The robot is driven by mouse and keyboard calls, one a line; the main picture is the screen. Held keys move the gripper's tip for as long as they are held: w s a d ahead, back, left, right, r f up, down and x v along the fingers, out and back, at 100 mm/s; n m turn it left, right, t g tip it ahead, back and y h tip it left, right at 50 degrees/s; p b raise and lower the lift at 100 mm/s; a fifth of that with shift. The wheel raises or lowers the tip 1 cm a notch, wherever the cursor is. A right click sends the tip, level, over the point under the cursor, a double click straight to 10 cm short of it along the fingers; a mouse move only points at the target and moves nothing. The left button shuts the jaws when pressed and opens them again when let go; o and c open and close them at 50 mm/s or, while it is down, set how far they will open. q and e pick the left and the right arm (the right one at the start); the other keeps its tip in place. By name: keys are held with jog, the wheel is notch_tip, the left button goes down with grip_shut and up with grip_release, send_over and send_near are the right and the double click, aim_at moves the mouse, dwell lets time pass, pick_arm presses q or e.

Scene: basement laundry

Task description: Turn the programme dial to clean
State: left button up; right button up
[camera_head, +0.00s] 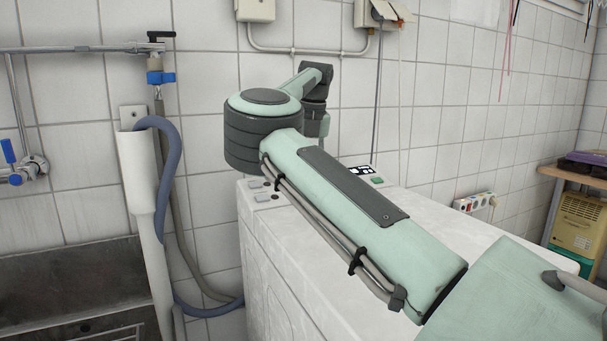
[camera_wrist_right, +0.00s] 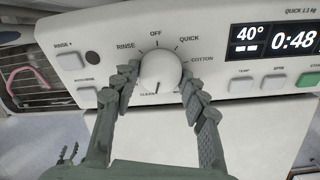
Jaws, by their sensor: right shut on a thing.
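The programme dial (camera_wrist_right: 160,72) is a round white knob on the light control panel in the right wrist view. Labels OFF, RINSE, QUICK and COTTON show around it, with CLEAN partly hidden at its lower left. I cannot clearly tell where its pointer stands. My right gripper (camera_wrist_right: 160,78) is shut on the dial, one finger on each side. In the head view my right arm crosses over the white machine (camera_head: 268,285) and the dial is hidden.
A grey hose (camera_head: 168,180) and sink (camera_head: 75,280) are left of the machine.

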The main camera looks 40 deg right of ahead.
jog(key=o, duration=1.2)
jog(key=shift+c, duration=0.2)
notch_tip(320, 180, up, 12)
jog(key=s, duration=0.2)
jog(key=shift+s+a+f, duration=0.1)
jog(key=shift+a+f, duration=0.05)
